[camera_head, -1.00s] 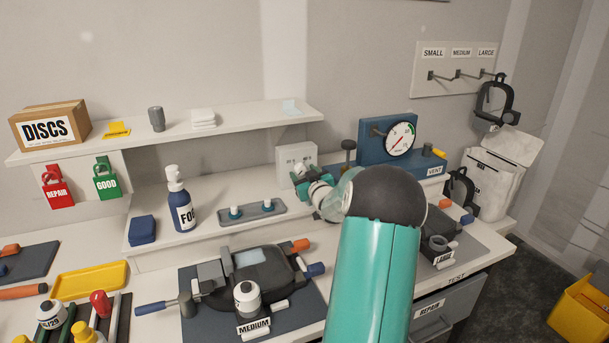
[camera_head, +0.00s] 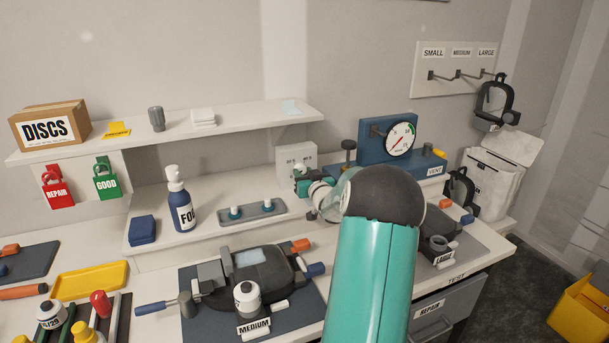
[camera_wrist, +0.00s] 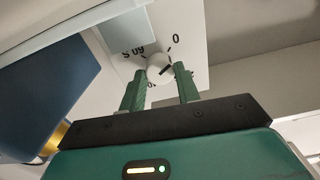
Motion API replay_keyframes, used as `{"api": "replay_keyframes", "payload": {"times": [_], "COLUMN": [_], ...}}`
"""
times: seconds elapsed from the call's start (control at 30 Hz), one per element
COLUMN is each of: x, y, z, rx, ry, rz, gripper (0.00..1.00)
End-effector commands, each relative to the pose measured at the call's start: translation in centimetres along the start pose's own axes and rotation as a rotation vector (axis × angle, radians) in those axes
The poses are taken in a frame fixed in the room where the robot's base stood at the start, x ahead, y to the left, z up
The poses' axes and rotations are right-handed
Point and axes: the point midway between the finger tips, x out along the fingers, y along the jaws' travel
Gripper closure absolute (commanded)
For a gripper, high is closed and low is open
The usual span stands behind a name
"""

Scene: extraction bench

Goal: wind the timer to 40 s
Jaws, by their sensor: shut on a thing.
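The timer (camera_head: 296,156) is a white box on the back ledge, under the right end of the shelf. In the wrist view its white face (camera_wrist: 188,22) shows a round white knob (camera_wrist: 159,66) with a dark pointer mark. A "0" and a "60 S" are printed around the knob; another mark is partly hidden by a finger. My gripper (camera_wrist: 162,82) is shut on the knob, one green finger on each side. In the head view my gripper (camera_head: 303,184) is at the timer's front, partly hidden by my wrist.
A blue gauge stand (camera_head: 370,140) is close to the right of the timer. A grey tray (camera_head: 266,212) with two small blue-and-white items lies to the left. The shelf (camera_head: 250,118) runs above.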

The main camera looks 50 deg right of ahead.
Motion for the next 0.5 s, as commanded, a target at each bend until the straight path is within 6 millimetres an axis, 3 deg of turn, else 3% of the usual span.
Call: {"api": "replay_keyframes", "payload": {"times": [0.5], "x": [-0.05], "y": [0.04], "z": [0.03], "rx": [0.485], "ry": [0.000], "rz": [0.001], "gripper": [0.91]}}
